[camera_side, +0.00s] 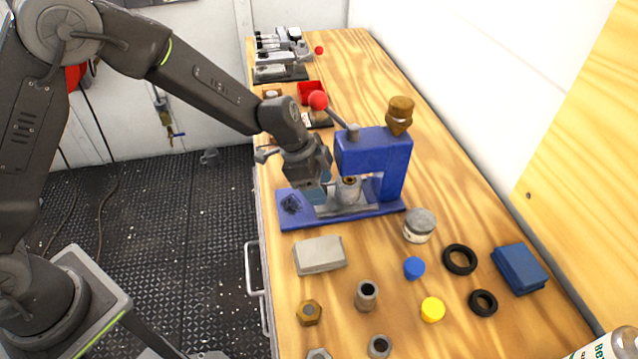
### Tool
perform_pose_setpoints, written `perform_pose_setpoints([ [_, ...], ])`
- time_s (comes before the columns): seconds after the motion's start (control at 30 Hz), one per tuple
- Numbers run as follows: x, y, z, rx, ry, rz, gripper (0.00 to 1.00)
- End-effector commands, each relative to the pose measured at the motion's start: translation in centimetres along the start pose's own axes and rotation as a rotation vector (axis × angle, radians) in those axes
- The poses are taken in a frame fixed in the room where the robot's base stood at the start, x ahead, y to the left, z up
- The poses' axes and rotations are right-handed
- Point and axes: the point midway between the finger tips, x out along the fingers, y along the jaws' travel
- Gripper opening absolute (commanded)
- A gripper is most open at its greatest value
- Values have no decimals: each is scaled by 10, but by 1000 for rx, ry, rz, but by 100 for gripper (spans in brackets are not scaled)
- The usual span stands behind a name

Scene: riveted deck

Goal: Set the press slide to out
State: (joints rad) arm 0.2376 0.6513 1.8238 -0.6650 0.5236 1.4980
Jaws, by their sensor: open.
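The blue press (372,152) stands on the wooden bench, with a lever ending in a red ball (318,100). Its long blue base (377,209) reaches left and carries a pale slide track (360,204). A grey cylindrical piece (348,190) stands on the track under the press head. My gripper (317,187) is open and points down over the left part of the base, between knob and cylinder. It hides part of the slide, and I cannot tell whether it touches it.
A brown pointed piece (399,115) sits on top of the press. A grey block (319,255), a jar (419,226), black rings (459,259) and several small parts lie in front. A red bin (309,93) and clamps (281,55) stand behind.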

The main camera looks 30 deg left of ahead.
Motion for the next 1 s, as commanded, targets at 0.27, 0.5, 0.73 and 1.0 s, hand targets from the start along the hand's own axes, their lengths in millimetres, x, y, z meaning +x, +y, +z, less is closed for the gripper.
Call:
perform_pose_setpoints([
  [0.27, 1, 0, 0, 1, 0, 0, 55],
  [0.5, 1, 0, 0, 1, 0, 1, 32],
  [0.73, 1, 0, 0, 1, 0, 0, 10],
  [1.0, 1, 0, 0, 1, 0, 0, 0],
])
